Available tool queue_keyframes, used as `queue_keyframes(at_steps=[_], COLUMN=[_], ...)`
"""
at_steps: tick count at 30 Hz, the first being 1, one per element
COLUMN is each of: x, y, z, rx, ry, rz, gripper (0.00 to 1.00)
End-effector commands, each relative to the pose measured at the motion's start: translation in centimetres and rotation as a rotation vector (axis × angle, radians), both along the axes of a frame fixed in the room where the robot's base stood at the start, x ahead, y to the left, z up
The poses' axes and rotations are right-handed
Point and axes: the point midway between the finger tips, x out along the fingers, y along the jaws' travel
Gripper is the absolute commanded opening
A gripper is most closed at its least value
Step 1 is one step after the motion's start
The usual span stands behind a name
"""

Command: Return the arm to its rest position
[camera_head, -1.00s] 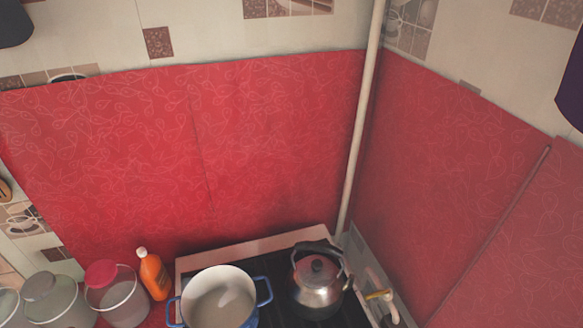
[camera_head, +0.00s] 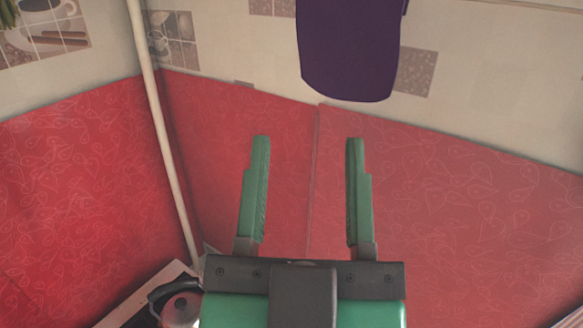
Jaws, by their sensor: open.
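My gripper (camera_head: 307,150) is in the lower middle of the head view, with its two green fingers pointing up. The fingers are wide apart and nothing is between them. Behind the gripper is the red patterned wall covering (camera_head: 450,210); the fingers appear in front of it, and I see no contact. The rest of my arm is below the picture's edge.
A metal kettle (camera_head: 181,309) stands on the stove (camera_head: 138,301) at the lower left, partly cut off and close beside my gripper in the picture. A pale vertical pipe (camera_head: 165,140) runs up the wall corner. A dark purple cloth (camera_head: 348,45) hangs above.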

Motion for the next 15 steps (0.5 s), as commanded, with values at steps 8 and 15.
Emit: queue_keyframes(at_steps=[8,15], x=[-0.7,-0.6], y=[-0.7,-0.6], z=[0.6,4.4], rx=[0.002,0.005], ry=[-0.023,-0.021], rz=[-0.014,-0.010], gripper=[0.50,0.50])
